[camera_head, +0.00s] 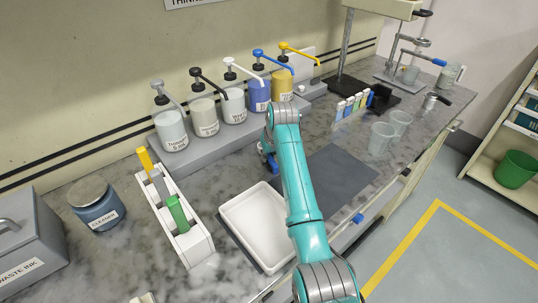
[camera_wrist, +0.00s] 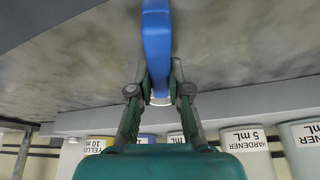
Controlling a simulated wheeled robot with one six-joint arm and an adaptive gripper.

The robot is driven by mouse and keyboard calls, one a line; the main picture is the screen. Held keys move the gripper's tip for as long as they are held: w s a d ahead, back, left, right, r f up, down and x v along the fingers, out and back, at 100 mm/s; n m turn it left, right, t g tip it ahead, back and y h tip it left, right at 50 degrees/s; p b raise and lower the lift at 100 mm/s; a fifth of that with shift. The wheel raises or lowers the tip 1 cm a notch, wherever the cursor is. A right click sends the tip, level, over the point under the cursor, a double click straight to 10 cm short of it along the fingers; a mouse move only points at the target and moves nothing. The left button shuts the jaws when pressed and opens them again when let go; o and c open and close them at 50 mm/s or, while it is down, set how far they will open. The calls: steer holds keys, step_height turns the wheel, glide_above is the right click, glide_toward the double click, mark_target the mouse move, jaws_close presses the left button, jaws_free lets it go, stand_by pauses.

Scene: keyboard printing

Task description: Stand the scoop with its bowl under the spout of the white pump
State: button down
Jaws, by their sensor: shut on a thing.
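The white pump (camera_head: 236,102) is a bottle with a white spout, in a row of pump bottles on a grey step at the back. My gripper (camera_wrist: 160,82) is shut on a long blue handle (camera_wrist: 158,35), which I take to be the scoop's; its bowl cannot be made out. In the head view a small blue part (camera_head: 268,158) shows beside my arm, low in front of the bottles. My arm hides most of the gripper there. The wrist view shows the bottle row beyond the fingers, with a hardener label (camera_wrist: 245,140) at right.
A rack (camera_head: 187,228) with yellow, grey and green handles stands left of a white tray (camera_head: 262,222). A dark mat (camera_head: 335,180) lies right of my arm. Clear cups (camera_head: 382,138) stand farther right. A cleaner jar (camera_head: 95,205) and waste ink box (camera_head: 25,245) are at left.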

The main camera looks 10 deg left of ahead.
steer(key=c, duration=1)
jaws_free()
steer(key=shift+c, duration=0.2)
steer(key=shift+r, duration=3.5)
